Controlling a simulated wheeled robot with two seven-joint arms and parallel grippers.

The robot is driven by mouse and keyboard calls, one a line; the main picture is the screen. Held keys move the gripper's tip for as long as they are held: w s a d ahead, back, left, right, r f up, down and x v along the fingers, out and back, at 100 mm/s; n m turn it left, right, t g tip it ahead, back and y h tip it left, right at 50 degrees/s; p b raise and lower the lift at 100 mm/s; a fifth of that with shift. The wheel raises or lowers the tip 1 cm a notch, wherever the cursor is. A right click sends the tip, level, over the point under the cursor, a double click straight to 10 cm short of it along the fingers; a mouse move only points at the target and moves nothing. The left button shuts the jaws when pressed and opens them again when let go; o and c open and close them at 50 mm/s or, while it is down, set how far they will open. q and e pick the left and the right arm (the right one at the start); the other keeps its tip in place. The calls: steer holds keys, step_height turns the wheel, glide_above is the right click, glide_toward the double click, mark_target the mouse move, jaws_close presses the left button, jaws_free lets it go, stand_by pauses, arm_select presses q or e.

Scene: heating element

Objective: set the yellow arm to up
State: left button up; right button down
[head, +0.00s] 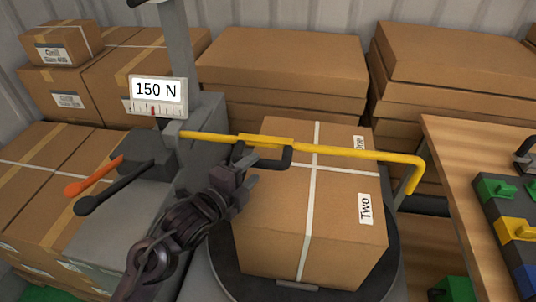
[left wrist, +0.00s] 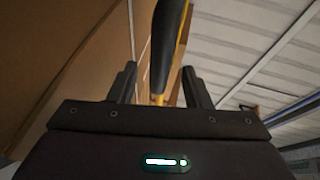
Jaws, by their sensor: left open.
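The yellow arm (head: 340,151) runs roughly level from the grey column across the top of a cardboard box and bends down at its right end. A black handle (head: 285,163) hangs from its middle section. My left gripper (head: 248,172) is open at the left end of this handle. In the left wrist view the black handle (left wrist: 163,45) lies between the two spread fingers of my left gripper (left wrist: 160,85), with a strip of the yellow arm (left wrist: 182,37) beside it. I cannot tell whether the fingers touch the handle. My right gripper is not in view.
The strapped box (head: 340,235) stands on a dark round turntable (head: 388,270) below the arm. A "150 N" gauge (head: 157,95) sits on the column, with an orange lever (head: 95,175) and a black lever (head: 110,195) nearby. A wooden table (head: 455,165) stands right; stacked boxes (head: 280,65) fill the back.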

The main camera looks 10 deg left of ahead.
mark_target(257, 166)
arm_select(q)
steer(key=x, duration=0.5)
steer(key=shift+w, duration=0.1)
steer(key=shift+w+d+f+p, duration=0.1)
steer(key=shift+w+d+p, duration=0.05)
steer(key=shift+w+p, duration=0.15)
steer(key=c, duration=0.3)
jaws_close()
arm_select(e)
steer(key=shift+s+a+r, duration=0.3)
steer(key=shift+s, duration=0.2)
